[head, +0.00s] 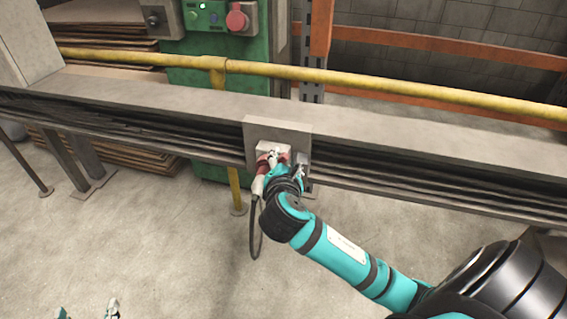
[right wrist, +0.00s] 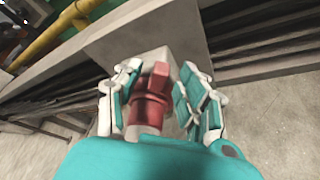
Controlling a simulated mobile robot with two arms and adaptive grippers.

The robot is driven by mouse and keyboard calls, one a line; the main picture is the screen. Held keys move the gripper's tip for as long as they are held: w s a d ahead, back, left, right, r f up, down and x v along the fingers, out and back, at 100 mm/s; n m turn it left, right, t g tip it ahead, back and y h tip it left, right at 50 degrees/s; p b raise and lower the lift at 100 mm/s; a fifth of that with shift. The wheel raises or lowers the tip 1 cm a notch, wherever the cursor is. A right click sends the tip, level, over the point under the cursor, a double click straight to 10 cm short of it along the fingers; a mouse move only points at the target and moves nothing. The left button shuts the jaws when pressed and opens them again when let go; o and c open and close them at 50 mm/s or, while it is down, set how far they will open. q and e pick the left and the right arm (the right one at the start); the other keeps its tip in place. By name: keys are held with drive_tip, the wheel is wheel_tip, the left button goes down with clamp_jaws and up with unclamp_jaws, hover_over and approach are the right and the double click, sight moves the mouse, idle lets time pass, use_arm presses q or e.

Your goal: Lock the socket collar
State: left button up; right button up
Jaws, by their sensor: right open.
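The red socket collar (right wrist: 150,106) sits on a pale socket box (right wrist: 155,62) in the right wrist view. In the head view the red and white connector (head: 262,166) is at the grey plate on the metal beam, with a dark cable (head: 254,232) hanging below it. My right gripper (right wrist: 158,82) is open, with one finger on each side of the red collar. I see a gap on the right side; contact on the left is unclear. In the head view my right gripper (head: 276,165) partly hides the connector. Only the fingertips of my left gripper (head: 88,311) show, apart, at the bottom left.
The long grey beam (head: 400,140) runs across the view, with a yellow rail (head: 400,88) behind it. A green cabinet (head: 225,85) with a red button (head: 237,21) stands behind. The concrete floor (head: 150,230) in front is clear.

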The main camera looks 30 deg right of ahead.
use_arm(q)
drive_tip(key=shift+r, duration=0.1)
use_arm(e)
clamp_jaws()
use_arm(q)
drive_tip(key=s+a+f+g+y+p, duration=0.1)
drive_tip(key=s+a+f+g+p, duration=0.1)
drive_tip(key=s+f+g, duration=0.4)
wheel_tip(320, 180, down, 2)
drive_tip(key=shift+s+a+f+y, duration=0.1)
drive_tip(key=shift+s+a+y, duration=0.3)
drive_tip(key=shift+s+a, duration=0.3)
use_arm(e)
drive_tip(key=shift+s+d+f+m+t, duration=0.2)
drive_tip(key=shift+s+f+m+t, duration=0.15)
drive_tip(key=shift+m, duration=0.35)
use_arm(q)
drive_tip(key=shift+d, duration=0.15)
use_arm(e)
unclamp_jaws()
drive_tip(key=v, duration=1.2)
